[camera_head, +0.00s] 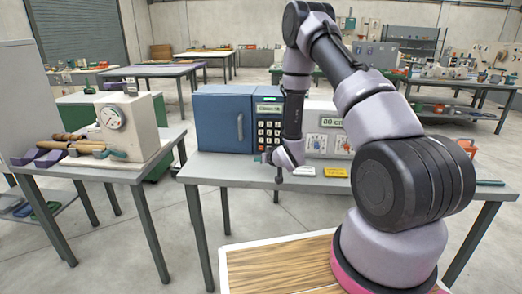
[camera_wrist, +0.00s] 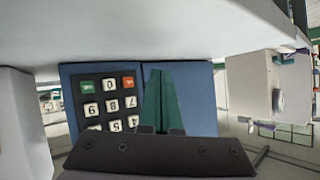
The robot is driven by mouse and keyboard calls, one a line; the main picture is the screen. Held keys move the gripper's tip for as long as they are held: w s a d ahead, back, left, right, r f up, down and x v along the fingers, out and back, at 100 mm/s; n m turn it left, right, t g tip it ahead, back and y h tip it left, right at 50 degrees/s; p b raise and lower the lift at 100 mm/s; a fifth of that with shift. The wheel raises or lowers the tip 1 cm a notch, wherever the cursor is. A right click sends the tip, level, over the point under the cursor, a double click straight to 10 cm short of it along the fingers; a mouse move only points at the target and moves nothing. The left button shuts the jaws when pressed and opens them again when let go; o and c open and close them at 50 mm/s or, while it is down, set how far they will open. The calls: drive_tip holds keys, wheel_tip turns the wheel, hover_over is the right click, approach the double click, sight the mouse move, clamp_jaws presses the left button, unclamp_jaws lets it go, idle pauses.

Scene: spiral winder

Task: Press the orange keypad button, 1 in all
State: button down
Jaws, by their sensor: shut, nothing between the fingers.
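The blue keypad box (camera_head: 225,122) stands on the grey table, with a dark keypad (camera_head: 269,135) of pale keys below a small green display. In the wrist view the keypad appears upside down. The orange button (camera_wrist: 128,82) is in its top row there, beside the 0 key, with a green button (camera_wrist: 87,87) at the other end. My gripper (camera_head: 264,158) is at the keypad's lower edge in the head view. Its teal fingers are shut and empty in the wrist view (camera_wrist: 157,74), to the right of the orange button. I cannot tell whether they touch the box.
A panel with dials (camera_head: 325,138) stands right of the keypad, partly behind my arm. White (camera_head: 304,171) and yellow (camera_head: 335,172) labels lie in front of it. A side table at left holds a cream machine (camera_head: 128,125) and tools. The grey table (camera_head: 232,170) is clear in front of the box.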

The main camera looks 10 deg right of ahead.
approach(262, 150)
drive_tip(key=shift+w+a+f, duration=0.7)
drive_tip(key=shift+w+a, duration=0.3)
drive_tip(key=shift+w, duration=0.05)
drive_tip(key=shift+w+a+f, duration=0.7)
drive_tip(key=shift+w+a, duration=0.35)
drive_tip(key=shift+w+d, duration=0.1)
drive_tip(key=shift+w, duration=0.3)
drive_tip(key=shift+w+d, duration=0.1)
drive_tip(key=shift+w, duration=0.3)
idle(0.8)
drive_tip(key=shift+s, duration=0.8)
drive_tip(key=shift+s+a, duration=0.3)
drive_tip(key=shift+s, duration=0.5)
drive_tip(key=shift+s+a, duration=0.35)
drive_tip(key=shift+s, duration=0.45)
drive_tip(key=shift+s+a, duration=0.3)
drive_tip(key=shift+s, duration=0.5)
